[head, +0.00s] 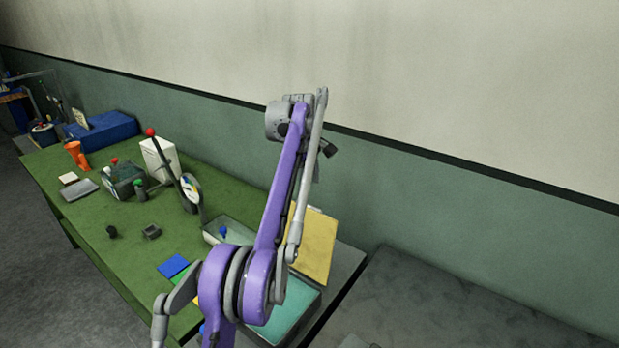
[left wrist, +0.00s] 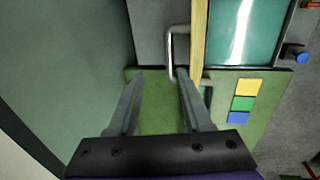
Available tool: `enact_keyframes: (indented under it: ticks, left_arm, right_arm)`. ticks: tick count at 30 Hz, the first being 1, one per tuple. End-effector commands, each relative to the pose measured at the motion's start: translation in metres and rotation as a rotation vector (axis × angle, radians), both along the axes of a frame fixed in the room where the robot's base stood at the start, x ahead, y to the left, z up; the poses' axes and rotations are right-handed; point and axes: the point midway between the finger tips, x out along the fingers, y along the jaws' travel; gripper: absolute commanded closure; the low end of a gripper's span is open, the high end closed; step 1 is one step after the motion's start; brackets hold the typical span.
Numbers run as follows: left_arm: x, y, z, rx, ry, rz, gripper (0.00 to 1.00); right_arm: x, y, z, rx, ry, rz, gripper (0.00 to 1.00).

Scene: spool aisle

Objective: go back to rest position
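My left arm, purple and grey, rises in the head view. My left gripper (head: 317,172) is small and partly hidden behind the arm there, near the wall and above the yellow panel (head: 318,245). In the left wrist view my left gripper (left wrist: 160,76) has its two grey fingers apart, with nothing held between them. Below the fingers is the green table top (left wrist: 160,105). A grey metal handle (left wrist: 170,50) shows just beyond the right fingertip, beside the yellow panel's edge (left wrist: 198,45). My right gripper is not in view.
The green table (head: 90,215) carries a blue box (head: 103,130), an orange cup (head: 75,153), a white box (head: 160,158), a red-knobbed lever (head: 152,133) and a teal-surfaced tray (head: 285,318). A dark grey surface (head: 440,300) at right looks mostly clear. The wall stands behind.

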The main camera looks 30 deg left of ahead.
Motion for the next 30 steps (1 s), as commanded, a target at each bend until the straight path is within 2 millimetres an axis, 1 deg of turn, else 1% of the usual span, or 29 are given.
enact_keyframes:
  ticks: [3,6,23,26,29,30]
  left_arm:
    - [-0.002,0.0,0.01,0.0,0.001,0.001,0.5]
    - [-0.004,0.0,0.014,0.0,0.001,0.001,0.5]
    - [-0.004,0.0,0.014,0.0,0.001,0.0,0.5]
    - [-0.006,-0.006,0.017,0.006,-0.003,-0.021,0.5]
    - [-0.01,-0.021,0.021,0.026,-0.017,-0.087,0.5]
    - [-0.014,-0.03,0.022,0.038,-0.024,-0.128,0.5]
  right_arm:
    - [0.0,0.0,0.0,0.0,0.001,0.0,0.5]
    - [0.0,0.0,0.0,0.0,0.001,0.0,0.5]
    - [0.0,0.0,-0.001,0.0,0.001,0.0,0.5]
    - [0.0,0.0,-0.001,0.0,0.001,0.0,0.5]
    - [0.0,0.0,0.0,0.0,0.001,0.0,0.5]
    - [0.0,0.0,0.0,0.0,0.001,0.0,0.5]
